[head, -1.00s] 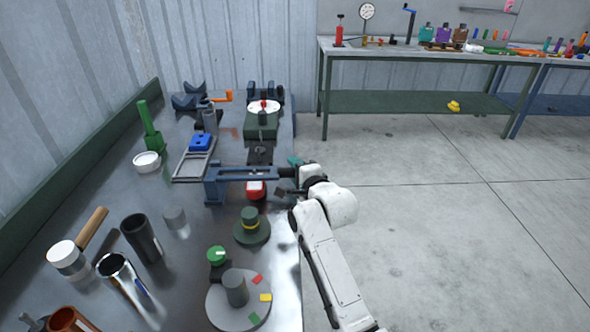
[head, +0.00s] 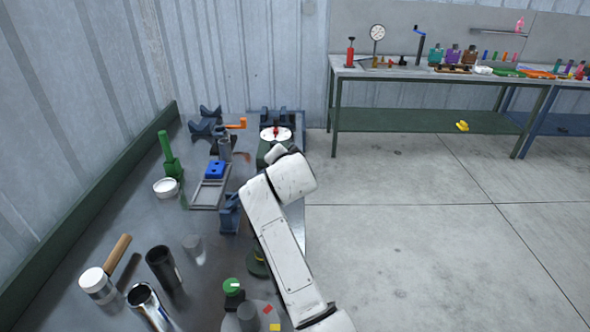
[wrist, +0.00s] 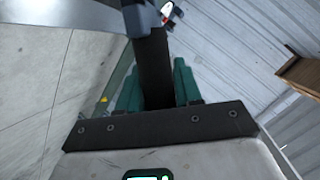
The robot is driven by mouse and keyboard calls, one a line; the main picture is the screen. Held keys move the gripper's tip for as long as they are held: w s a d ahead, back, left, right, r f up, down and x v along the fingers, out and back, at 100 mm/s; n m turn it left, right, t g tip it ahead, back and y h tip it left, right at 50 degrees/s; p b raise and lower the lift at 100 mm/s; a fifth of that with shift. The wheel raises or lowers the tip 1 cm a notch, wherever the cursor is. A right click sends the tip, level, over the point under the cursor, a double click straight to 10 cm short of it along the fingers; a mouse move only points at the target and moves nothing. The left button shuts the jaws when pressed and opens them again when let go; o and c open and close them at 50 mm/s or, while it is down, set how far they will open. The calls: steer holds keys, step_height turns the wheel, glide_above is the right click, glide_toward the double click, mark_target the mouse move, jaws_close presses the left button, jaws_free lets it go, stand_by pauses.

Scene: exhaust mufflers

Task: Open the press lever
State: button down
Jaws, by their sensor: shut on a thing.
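The blue press (head: 230,212) stands on the bench in the head view, and only its left part shows beside my arm. Its lever is hidden behind my arm there, so its angle is not visible in that view. In the wrist view my gripper (wrist: 156,85) has its two teal fingers closed on a dark bar, the press lever's handle (wrist: 152,55). The bar runs up the picture from between the fingers to a grey-blue part (wrist: 70,14) at the top. My gripper itself is hidden in the head view.
The floor right of the bench is clear. Another bench (head: 430,74) stands behind.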

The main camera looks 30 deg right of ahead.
steer(key=w+a+r+n+g+h+b, duration=0.2)
steer(key=w+a+r, duration=0.3)
steer(key=a, duration=0.3)
steer(key=shift+w+r+n+b, duration=0.15)
steer(key=shift+r+n+b, duration=0.2)
steer(key=shift+n, duration=0.55)
steer(key=c, duration=0.8)
jaws_free()
steer(key=shift+c, duration=0.2)
steer(key=shift+a+r, duration=0.1)
steer(key=b+v, duration=0.1)
steer(key=v, duration=0.9)
steer(key=shift+s+a+b, duration=0.25)
steer(key=shift+b, duration=0.05)
